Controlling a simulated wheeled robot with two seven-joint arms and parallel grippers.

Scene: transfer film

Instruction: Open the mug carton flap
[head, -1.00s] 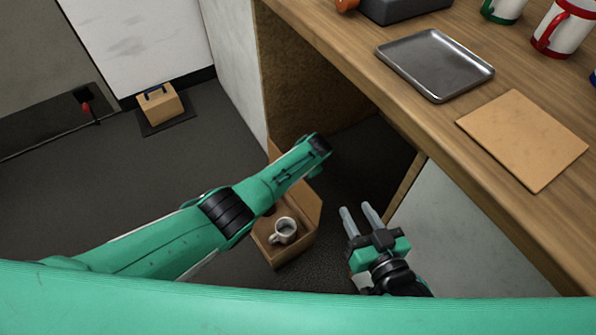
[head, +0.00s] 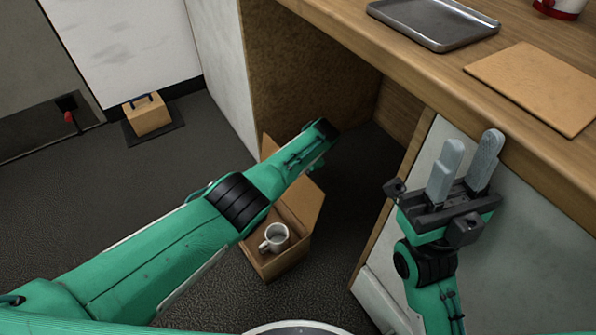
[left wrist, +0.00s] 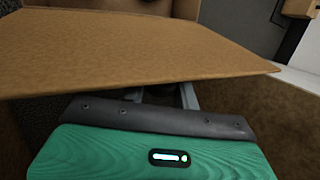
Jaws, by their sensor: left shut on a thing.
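The mug carton (head: 268,266) is an open brown box on the dark floor, below the counter. A white mug (head: 275,237) stands inside it. A flap (head: 309,204) stands out at the carton's right side. My left arm reaches across the carton's far part and hides some of it. In the left wrist view a brown cardboard panel (left wrist: 150,50) crosses in front of my left gripper (left wrist: 165,95), which is shut on it; the fingertips are mostly hidden behind the panel. My right gripper (head: 470,150) is open and empty, raised in front of the counter's white side.
The wooden counter (head: 430,80) holds a metal tray (head: 435,24), a flat brown board (head: 532,85) and a partly seen red-and-white mug (head: 560,8). A small box with a blue handle (head: 147,116) sits on a dark mat at the far left. Floor left of the carton is clear.

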